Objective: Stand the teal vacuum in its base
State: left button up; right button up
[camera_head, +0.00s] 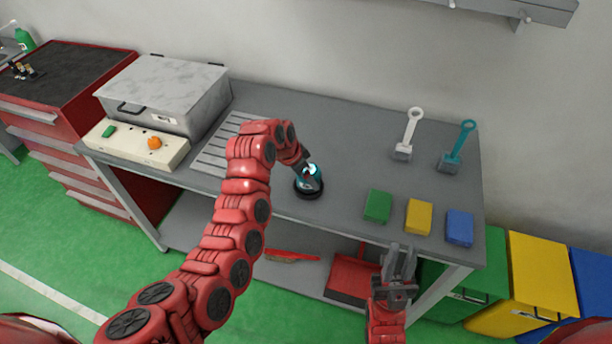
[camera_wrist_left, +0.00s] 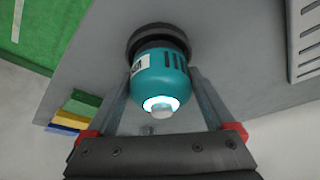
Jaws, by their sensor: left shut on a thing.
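The teal vacuum (camera_head: 315,184) stands roughly upright at the round black base (camera_head: 308,194) on the grey bench. In the left wrist view, the vacuum (camera_wrist_left: 160,76) has its lower end at the dark base (camera_wrist_left: 140,37); I cannot tell whether it is fully seated. My left gripper (camera_head: 307,168) is shut on the vacuum, with one finger on each side in the left wrist view (camera_wrist_left: 165,95). The arm and gripper hide part of it in the head view. My right gripper (camera_head: 399,254) is open and empty in front of the bench's front edge.
Green (camera_head: 377,206), yellow (camera_head: 418,216) and blue (camera_head: 459,227) blocks lie right of the base. A grey-lidded machine (camera_head: 165,90) is at left. Bench around the base is clear.

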pick_arm(q)
jog(key=shift+f+b, duration=0.35)
jog(key=shift+f, duration=0.25)
dwell(0.4)
jog(key=o, duration=1.3)
jog(key=shift+v, duration=2.55)
jog(key=p+v, duration=0.5)
jog(key=v, duration=0.1)
jog(key=shift+d+p, duration=0.1)
jog(key=shift+p, duration=0.2)
